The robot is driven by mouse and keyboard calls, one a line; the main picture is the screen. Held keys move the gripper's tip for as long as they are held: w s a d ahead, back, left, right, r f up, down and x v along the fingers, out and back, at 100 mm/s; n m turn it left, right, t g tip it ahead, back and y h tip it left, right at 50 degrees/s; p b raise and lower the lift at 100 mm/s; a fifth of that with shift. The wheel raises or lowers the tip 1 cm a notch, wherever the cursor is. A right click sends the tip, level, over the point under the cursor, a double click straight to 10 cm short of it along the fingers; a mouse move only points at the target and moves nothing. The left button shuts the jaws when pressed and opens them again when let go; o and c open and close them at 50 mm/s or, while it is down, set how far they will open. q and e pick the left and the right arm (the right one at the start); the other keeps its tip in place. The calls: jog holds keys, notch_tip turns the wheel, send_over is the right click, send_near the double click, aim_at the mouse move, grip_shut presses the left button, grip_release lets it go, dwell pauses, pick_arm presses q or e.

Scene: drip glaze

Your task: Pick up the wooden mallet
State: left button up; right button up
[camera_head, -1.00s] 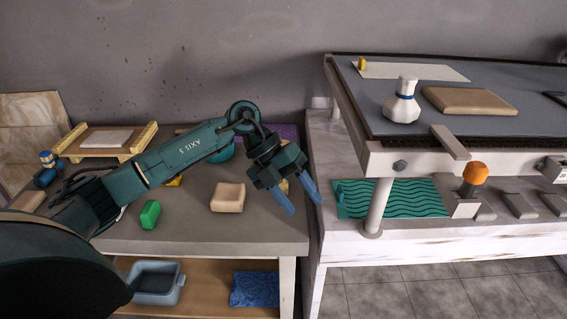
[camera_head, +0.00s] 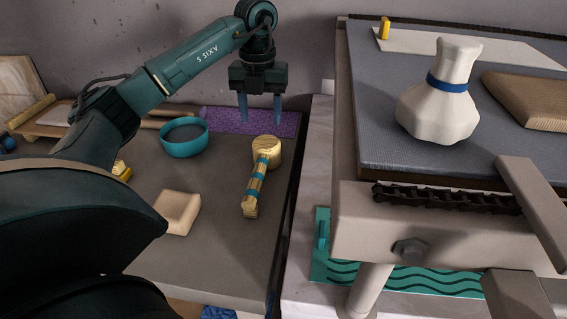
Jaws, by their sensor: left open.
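The wooden mallet (camera_head: 262,170) lies on the grey table near its right edge. Its round pale head is at the back and its handle, with teal bands, points toward the front. My left gripper (camera_head: 260,108) points down above the purple mat, behind the mallet head in the picture. Its two blue fingers are apart, with nothing between them, and clear of the mallet. My right gripper does not show.
A teal bowl (camera_head: 185,138) stands left of the mallet and a beige block (camera_head: 178,211) lies at front left. The purple mat (camera_head: 222,121) lies behind. To the right, a raised bench (camera_head: 400,160) carries a white vase (camera_head: 440,98).

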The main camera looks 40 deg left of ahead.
aim_at(263, 154)
pick_arm(q)
notch_tip(263, 154, down, 7)
jog(key=shift+s+f+b, duration=0.15)
jog(key=shift+b, duration=0.2)
jog(key=shift+f, duration=3.2)
jog(key=shift+r, duration=0.1)
grip_shut()
